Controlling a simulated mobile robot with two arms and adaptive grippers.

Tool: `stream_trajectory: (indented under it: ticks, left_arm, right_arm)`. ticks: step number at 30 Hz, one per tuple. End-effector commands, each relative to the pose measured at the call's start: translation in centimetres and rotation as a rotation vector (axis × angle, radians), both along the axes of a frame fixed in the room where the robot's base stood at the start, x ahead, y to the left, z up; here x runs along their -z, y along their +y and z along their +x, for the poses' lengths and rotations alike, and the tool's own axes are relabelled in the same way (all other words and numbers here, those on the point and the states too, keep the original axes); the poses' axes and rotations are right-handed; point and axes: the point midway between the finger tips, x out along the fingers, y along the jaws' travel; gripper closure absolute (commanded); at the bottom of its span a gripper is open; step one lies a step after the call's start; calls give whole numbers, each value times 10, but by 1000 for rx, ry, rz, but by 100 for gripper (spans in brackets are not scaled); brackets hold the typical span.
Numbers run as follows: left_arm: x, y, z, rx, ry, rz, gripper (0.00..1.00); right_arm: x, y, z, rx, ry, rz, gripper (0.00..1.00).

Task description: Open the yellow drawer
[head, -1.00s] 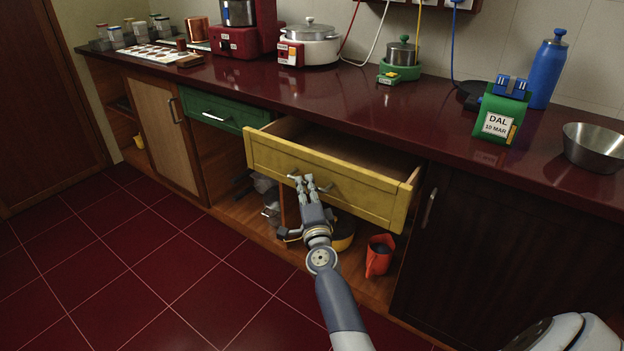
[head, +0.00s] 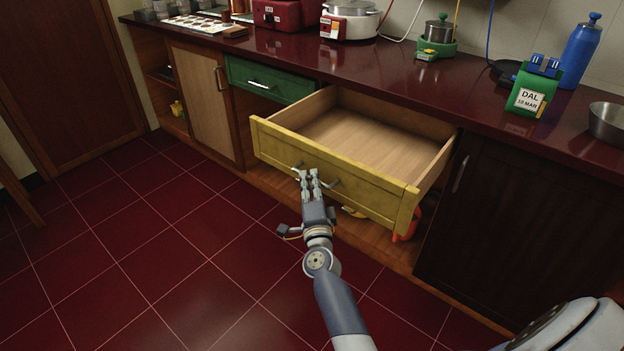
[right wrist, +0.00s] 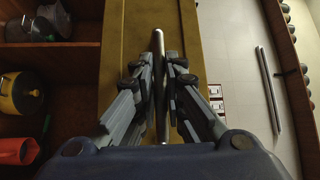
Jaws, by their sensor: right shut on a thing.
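The yellow drawer (head: 352,180) stands pulled far out of the counter in the head view, and its bare wooden inside shows empty. Its front also fills the middle of the right wrist view (right wrist: 128,50). A metal bar handle (head: 331,182) runs across its front. My right gripper (head: 309,176) is at the drawer front, shut on the handle. In the right wrist view the handle (right wrist: 159,45) passes between the two fingers of the gripper (right wrist: 166,75). My left gripper is not in view.
A green drawer (head: 262,82) is shut to the left. A dark cabinet door (head: 510,215) is at the right. Below the yellow drawer is an open shelf with a red jug (right wrist: 17,150) and a yellow-and-black pot (right wrist: 20,94). The tiled floor (head: 150,255) in front is clear.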

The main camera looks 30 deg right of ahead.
Motion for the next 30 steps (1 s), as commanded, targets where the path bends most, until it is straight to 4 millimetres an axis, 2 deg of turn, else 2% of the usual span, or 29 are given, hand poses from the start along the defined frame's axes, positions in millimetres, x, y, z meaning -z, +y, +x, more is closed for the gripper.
stream_trajectory:
  ticks: [6, 7, 9, 21, 26, 30]
  left_arm:
    - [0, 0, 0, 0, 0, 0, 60]
    - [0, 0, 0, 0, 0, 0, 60]
    - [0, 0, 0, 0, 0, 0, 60]
    - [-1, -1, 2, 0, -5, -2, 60]
    - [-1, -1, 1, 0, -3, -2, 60]
    - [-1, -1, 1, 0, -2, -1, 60]
  right_arm:
    - [1, 0, 0, 1, 2, 1, 100]
    - [1, 0, 0, 1, 2, 1, 85]
    - [1, 0, 0, 1, 2, 1, 69]
    - [1, 1, -3, 1, 1, 0, 69]
    - [4, 7, -19, 1, 3, 1, 69]
    - [8, 16, -39, 0, 3, 1, 69]
